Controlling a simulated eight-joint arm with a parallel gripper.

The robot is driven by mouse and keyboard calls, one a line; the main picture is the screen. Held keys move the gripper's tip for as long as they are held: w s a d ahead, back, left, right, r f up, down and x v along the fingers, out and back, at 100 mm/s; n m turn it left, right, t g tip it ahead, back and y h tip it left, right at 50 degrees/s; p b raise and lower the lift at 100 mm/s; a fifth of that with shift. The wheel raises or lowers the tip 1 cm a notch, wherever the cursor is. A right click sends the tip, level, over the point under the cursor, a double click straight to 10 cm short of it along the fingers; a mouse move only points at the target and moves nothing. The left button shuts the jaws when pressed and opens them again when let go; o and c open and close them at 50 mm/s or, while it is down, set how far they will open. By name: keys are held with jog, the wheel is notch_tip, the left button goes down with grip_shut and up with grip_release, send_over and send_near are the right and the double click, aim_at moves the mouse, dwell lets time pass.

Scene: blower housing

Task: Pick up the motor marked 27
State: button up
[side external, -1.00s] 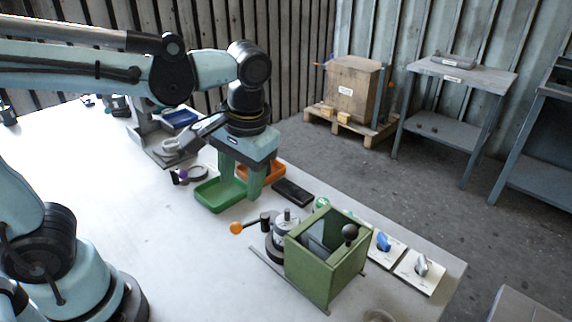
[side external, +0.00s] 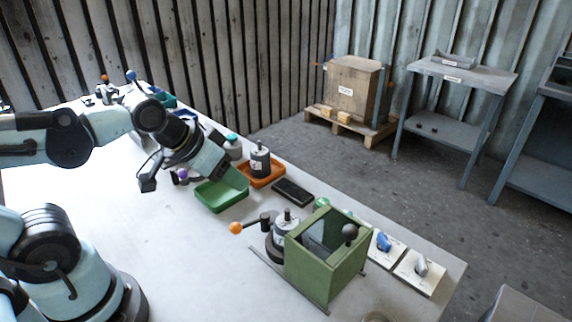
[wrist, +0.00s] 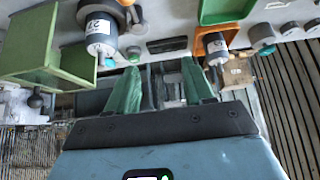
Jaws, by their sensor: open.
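A grey motor (wrist: 99,45) with a white label that seems to read 27 stands by the black round fixture beside the green housing in the wrist view. In the side view this motor (side external: 284,226) is left of the housing, its shaft up. A second dark-and-silver motor (side external: 260,160) stands in the orange tray (side external: 277,177); it also shows in the wrist view (wrist: 215,46), its label too small to read. My gripper (wrist: 160,68) is open and empty, its green fingers apart. In the side view it is tilted above the green tray's left side, apart from both motors.
The green housing (side external: 322,262) with a black knob stands at the front right. The orange-ball lever (side external: 236,228) sticks out left of the fixture. A green tray (side external: 220,195) and a black flat case (side external: 293,190) lie nearby. The table's left front is clear.

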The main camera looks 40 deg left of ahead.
jog(key=o, duration=0.6)
jog(key=shift+o, duration=0.2)
